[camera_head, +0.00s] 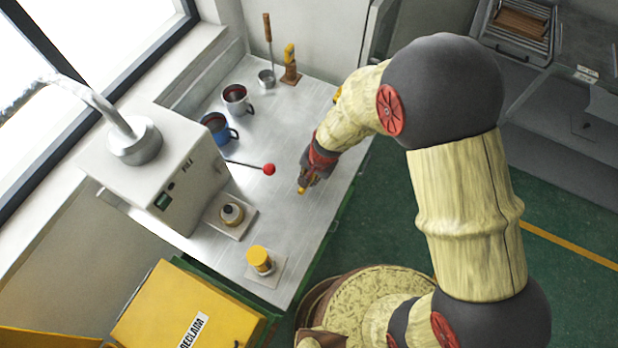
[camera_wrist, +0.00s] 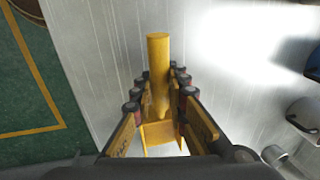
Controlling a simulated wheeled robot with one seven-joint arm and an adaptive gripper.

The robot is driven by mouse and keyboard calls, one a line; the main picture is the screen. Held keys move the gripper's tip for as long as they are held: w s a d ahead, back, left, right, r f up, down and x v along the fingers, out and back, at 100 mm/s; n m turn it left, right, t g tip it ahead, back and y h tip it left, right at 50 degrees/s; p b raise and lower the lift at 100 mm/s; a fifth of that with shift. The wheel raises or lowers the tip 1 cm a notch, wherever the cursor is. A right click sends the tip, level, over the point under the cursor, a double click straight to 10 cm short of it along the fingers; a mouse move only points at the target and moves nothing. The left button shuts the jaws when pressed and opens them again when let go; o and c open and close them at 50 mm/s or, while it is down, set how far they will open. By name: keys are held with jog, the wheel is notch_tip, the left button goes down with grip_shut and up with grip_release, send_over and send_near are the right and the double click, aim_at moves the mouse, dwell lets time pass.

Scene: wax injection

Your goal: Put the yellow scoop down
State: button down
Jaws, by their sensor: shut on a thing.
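The yellow scoop shows as an upright yellow bar (camera_wrist: 158,62) between the fingers in the wrist view, with a wider yellow part low between them. My gripper (camera_wrist: 160,92) is shut on it. In the head view my gripper (camera_head: 309,178) is over the right part of the metal bench top (camera_head: 300,118), near its right edge. A small yellow piece of the scoop (camera_head: 302,190) shows below the fingers. The rest is hidden by the gripper. I cannot tell whether the scoop touches the bench.
A red-knobbed lever (camera_head: 268,169) sticks out from the machine (camera_head: 175,185), left of my gripper. A blue mug (camera_head: 214,124), a pale mug (camera_head: 235,99) and a ladle (camera_head: 266,77) stand farther back. A yellow-topped jar (camera_head: 259,259) stands in front. Bench around my gripper is clear.

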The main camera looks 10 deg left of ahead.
jog(key=c, duration=1.8)
grip_release()
jog(key=shift+f, duration=0.1)
jog(key=shift+o, duration=0.2)
jog(key=shift+r, duration=0.45)
jog(key=s+d+r+n+t+p, duration=0.1)
jog(key=d+r, duration=0.4)
jog(key=r, duration=0.5)
jog(key=s+d+r+t+p, duration=0.1)
jog(key=d+r, duration=0.3)
jog(key=r, duration=0.6)
jog(key=s+d+r+n+p, duration=0.1)
jog(key=d+r, duration=0.4)
jog(key=r, duration=0.5)
jog(key=s+d+r+n+t+h, duration=0.2)
jog(key=s+d+r, duration=0.7)
jog(key=s+d, duration=0.1)
jog(key=shift+s+d+r+t, duration=0.2)
jog(key=shift+d+t, duration=0.1)
jog(key=shift+d, duration=0.5)
